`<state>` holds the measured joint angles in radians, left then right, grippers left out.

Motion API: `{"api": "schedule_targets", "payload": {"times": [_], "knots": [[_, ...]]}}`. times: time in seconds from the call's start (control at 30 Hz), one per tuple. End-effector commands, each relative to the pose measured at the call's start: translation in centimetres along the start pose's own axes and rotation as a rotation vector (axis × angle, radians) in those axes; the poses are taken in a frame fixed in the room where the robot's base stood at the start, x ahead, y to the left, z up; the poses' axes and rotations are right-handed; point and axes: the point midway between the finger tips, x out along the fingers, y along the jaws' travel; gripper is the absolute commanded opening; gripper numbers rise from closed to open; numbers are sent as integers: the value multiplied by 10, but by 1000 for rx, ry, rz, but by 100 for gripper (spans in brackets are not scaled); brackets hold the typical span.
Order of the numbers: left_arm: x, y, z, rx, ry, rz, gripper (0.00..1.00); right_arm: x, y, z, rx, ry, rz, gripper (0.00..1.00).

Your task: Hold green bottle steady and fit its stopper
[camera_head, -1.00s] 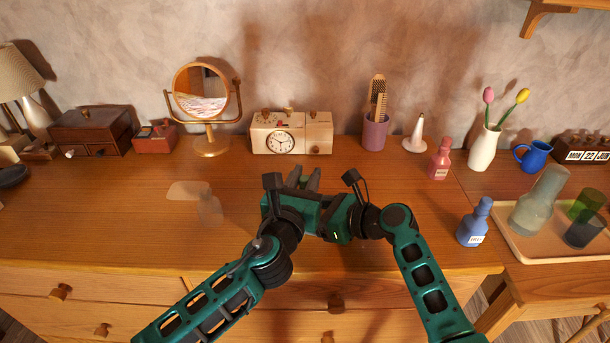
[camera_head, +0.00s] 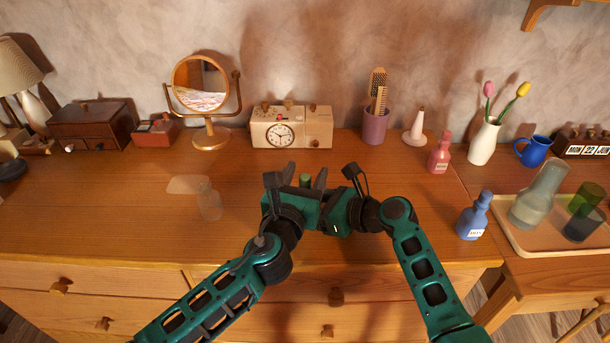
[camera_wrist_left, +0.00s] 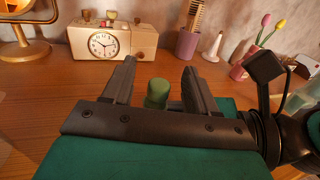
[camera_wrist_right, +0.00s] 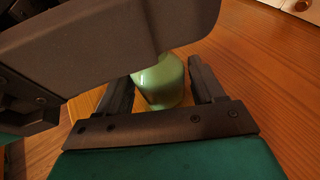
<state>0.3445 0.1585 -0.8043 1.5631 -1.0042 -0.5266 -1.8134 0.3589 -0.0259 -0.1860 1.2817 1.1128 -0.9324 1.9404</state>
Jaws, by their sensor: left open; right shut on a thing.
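My left gripper (camera_head: 306,172) is open, its two fingers standing apart around a green knob-like top (camera_head: 305,181). In the left wrist view this green top (camera_wrist_left: 157,91) sits between the fingers with gaps at both sides; it looks like the stopper, but the joint with the bottle is hidden. In the right wrist view my right gripper (camera_wrist_right: 160,76) is shut on the green bottle (camera_wrist_right: 160,86), with a finger on each side of its glossy body. A dark part of my left gripper covers the bottle's upper end there. In the head view the bottle's body is hidden behind my grippers.
A clock (camera_head: 281,134), a mirror (camera_head: 202,92) and a purple brush cup (camera_head: 375,127) stand along the wall. A blue bottle (camera_head: 473,217), a pink bottle (camera_head: 439,154) and a tray (camera_head: 541,247) of glassware are at right. A clear glass (camera_head: 210,205) stands left of my grippers.

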Motion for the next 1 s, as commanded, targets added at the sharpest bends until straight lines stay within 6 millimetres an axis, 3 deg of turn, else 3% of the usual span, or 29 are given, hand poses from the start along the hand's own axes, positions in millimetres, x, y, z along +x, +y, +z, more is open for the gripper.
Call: {"api": "schedule_targets", "payload": {"times": [0.27,0.7,1.0], "knots": [[-13,0,-1,1,1,0,58,0,0,0,1,1,1,36],[-98,0,-1,0,3,0,58,0,0,0,1,1,1,36],[-120,0,0,0,0,0,58,0,0,0,0,1,1,36]]}}
